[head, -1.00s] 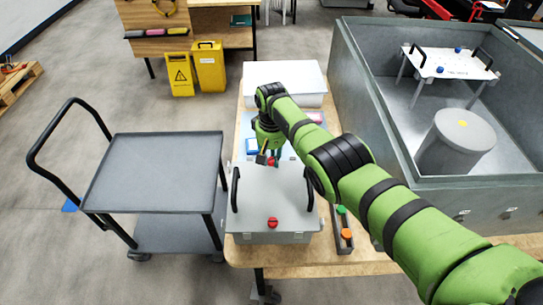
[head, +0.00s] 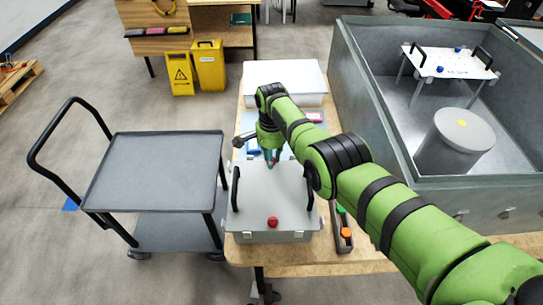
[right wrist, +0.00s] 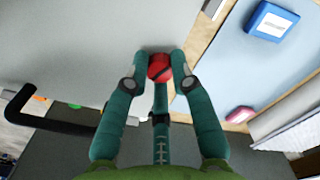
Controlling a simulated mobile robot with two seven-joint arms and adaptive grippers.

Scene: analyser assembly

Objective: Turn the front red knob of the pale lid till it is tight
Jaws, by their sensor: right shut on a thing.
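The pale grey lid (head: 255,197) lies on its box on the wooden table, with a black handle at each side. One red knob (head: 272,221) shows at the lid's edge nearer to me, with nothing touching it. My right gripper (head: 271,161) points down at the lid's far edge. In the right wrist view its teal fingers are closed around another red knob (right wrist: 160,66), which has a dark slot across its top. In the head view that far knob is hidden by the gripper. My left gripper is not in view.
A narrow tray with green and orange caps (head: 345,234) sits right of the lid. Beyond it are a blue box (right wrist: 269,20), a pink box (right wrist: 240,114) and a white case (head: 285,76). A grey cart (head: 150,170) stands left, a large grey tank (head: 385,130) right.

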